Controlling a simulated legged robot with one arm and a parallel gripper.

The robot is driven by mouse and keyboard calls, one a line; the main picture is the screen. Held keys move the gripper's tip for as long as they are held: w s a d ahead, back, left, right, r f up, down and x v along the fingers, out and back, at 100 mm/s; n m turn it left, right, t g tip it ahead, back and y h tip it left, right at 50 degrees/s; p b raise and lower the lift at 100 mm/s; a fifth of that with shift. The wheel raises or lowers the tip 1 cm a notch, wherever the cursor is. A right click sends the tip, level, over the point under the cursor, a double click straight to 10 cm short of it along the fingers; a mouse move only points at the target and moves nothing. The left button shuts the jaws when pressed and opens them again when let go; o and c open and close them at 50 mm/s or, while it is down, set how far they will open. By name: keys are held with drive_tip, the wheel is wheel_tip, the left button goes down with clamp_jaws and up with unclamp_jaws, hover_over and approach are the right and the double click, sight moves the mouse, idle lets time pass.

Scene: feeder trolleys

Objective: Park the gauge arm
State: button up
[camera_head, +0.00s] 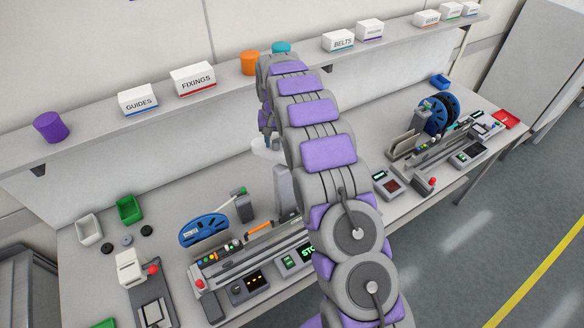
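The gauge arm is not clearly identifiable. A thin grey lever with a green tip (243,190) rises by a dark grey block on the left feeder trolley, beside a blue reel (203,229). An orange bar (258,229) lies just in front of that block, above the feeder's rail (255,256). My arm rises through the middle of the view and bends down at its far end. My gripper (267,140) hangs there, small and mostly hidden by my own arm links, above a white round thing (270,152). I cannot tell whether it is open or shut.
A second feeder (432,148) with blue reels stands on the bench at right. A shelf (100,121) above holds labelled boxes and coloured cylinders. Green and white bins (88,229), dark rings and a red-knobbed device (131,268) sit at left. The floor at right is clear.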

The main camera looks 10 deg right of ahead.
sight(276, 142)
drive_tip(key=shift+o, duration=0.2)
drive_tip(key=shift+r, duration=0.1)
drive_tip(key=shift+r+p, duration=1)
drive_tip(key=shift+r, duration=3)
drive_tip(key=shift+s+b, duration=0.3)
drive_tip(key=s+d+n+g+b, duration=0.15)
drive_tip(key=s+b, duration=0.85)
drive_tip(key=s, duration=1.4)
drive_tip(key=s+d+f+b, duration=0.1)
drive_tip(key=s+f+b, duration=0.3)
drive_tip(key=s, duration=0.9)
drive_tip(key=s+f+b, duration=0.5)
drive_tip(key=s+f, duration=0.2)
drive_tip(key=s, duration=0.7)
drive_tip(key=shift+s+d+f+n, duration=0.2)
drive_tip(key=shift+s+d+n, duration=0.15)
drive_tip(key=shift+n, duration=0.1)
